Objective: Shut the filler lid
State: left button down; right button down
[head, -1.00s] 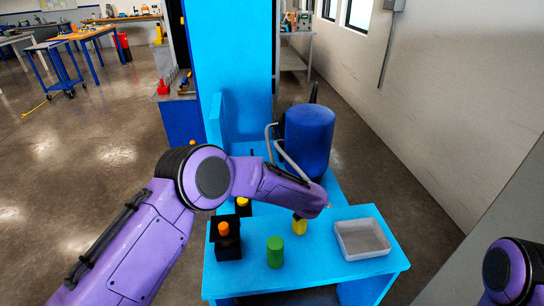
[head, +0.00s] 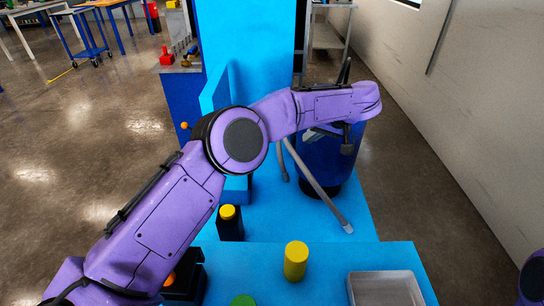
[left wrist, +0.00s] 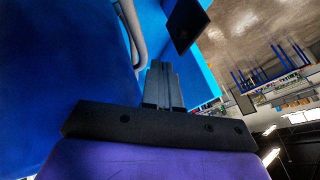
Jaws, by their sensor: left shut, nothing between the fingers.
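The blue tank (head: 338,165) stands on the far part of the light-blue bench, partly hidden by my left arm. A dark flat plate, which looks like the filler lid (head: 345,69), stands steeply up behind the arm at the tank's far side. It also shows as a dark square in the left wrist view (left wrist: 187,25), beyond the fingertips and apart from them. My left gripper (head: 346,146) is over the tank on its near side, shut and empty. Its closed fingers also show in the left wrist view (left wrist: 162,70). My right gripper is out of view.
A grey bent tube (head: 318,187) runs down beside the tank. A tall blue panel (head: 245,60) rises behind.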

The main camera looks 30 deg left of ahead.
pick_arm(q)
jog(key=s+a+x, duration=0.1)
jog(key=x, duration=0.9)
jog(key=s+a+r+p+x, duration=0.1)
jog(key=x, duration=0.8)
jog(key=shift+a, duration=0.65)
jog(key=shift+r+p, duration=0.15)
jog(key=shift+p, duration=0.2)
